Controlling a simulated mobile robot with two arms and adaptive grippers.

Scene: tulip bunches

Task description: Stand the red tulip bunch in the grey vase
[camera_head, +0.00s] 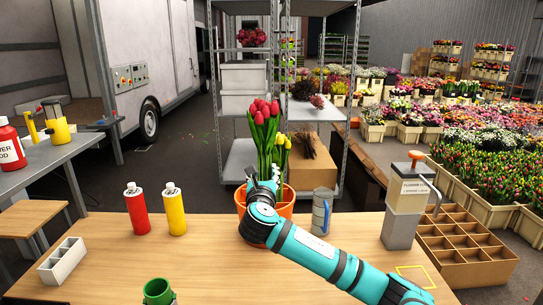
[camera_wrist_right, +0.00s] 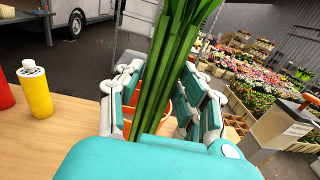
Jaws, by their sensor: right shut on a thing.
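The red tulip bunch (camera_head: 264,125) stands upright at the table's far edge, its long green stems also filling the middle of the right wrist view (camera_wrist_right: 170,65). My right gripper (camera_head: 270,183) is shut on these stems, with teal pads on both sides of them (camera_wrist_right: 170,105). An orange pot (camera_head: 286,210) is behind the gripper, with yellow tulips (camera_head: 283,142) rising from it. The bunch's lower end is hidden, so I cannot tell whether it is inside the pot.
A red bottle (camera_head: 136,210) and a yellow bottle (camera_head: 175,210) stand left. A green cup (camera_head: 158,292) is at the front, a white divided tray (camera_head: 62,260) at far left. A grey dispenser (camera_head: 402,205) stands right, near a yellow outline (camera_head: 432,287). The table's centre-left is clear.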

